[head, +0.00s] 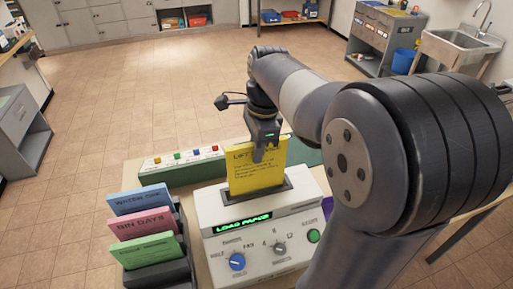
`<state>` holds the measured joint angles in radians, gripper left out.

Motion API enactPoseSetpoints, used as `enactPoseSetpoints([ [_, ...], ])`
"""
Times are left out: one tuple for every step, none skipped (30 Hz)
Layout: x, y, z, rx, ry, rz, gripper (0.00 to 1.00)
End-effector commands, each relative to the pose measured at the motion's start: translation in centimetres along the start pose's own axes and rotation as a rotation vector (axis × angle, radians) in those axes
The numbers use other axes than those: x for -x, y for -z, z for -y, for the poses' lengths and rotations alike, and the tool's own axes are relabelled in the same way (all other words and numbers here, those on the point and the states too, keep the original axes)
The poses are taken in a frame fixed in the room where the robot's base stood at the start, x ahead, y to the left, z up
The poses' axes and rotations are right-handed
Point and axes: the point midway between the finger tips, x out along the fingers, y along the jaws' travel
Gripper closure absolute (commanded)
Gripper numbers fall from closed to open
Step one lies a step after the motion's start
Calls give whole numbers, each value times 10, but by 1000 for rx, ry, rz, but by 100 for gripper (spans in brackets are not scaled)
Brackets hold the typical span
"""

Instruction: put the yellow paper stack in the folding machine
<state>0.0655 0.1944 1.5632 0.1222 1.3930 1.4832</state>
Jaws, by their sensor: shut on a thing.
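The yellow paper stack (254,172) stands upright, with black print on its face. My gripper (261,152) is shut on its top edge from above. The folding machine (252,212) is a cream box on the table with a dark slot on top, a green lit display that seems to read "LOAD PAPER", a blue knob, a grey knob and a green button. The lower edge of the yellow stack is at the slot and hidden by its rim. I cannot tell how deep it sits. My arm covers the machine's right side.
A dark rack (161,272) at left holds blue, pink and green stacks. My arm fills the right. Cabinets and a sink (459,46) stand far back, with open floor between.

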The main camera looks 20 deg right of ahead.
Motion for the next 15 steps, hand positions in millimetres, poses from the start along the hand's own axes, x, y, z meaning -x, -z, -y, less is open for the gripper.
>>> enactPoseSetpoints([
  [-2,0,0,0,0,0,100],
  [-4,0,0,0,0,0,100],
  [-6,1,0,0,0,0,100],
  [-7,1,0,0,1,0,100],
  [-9,1,0,0,1,0,100],
  [-12,2,0,0,1,0,100],
  [-14,2,0,0,1,0,100],
  [-16,2,0,0,1,0,100],
  [-18,2,0,0,1,0,100],
  [-20,2,0,0,1,0,100],
  [-22,3,0,0,0,0,100],
  [-24,3,0,0,0,0,100],
  [-26,3,0,0,0,0,100],
  [-28,3,0,0,0,0,100],
  [-30,4,0,0,0,0,100],
])
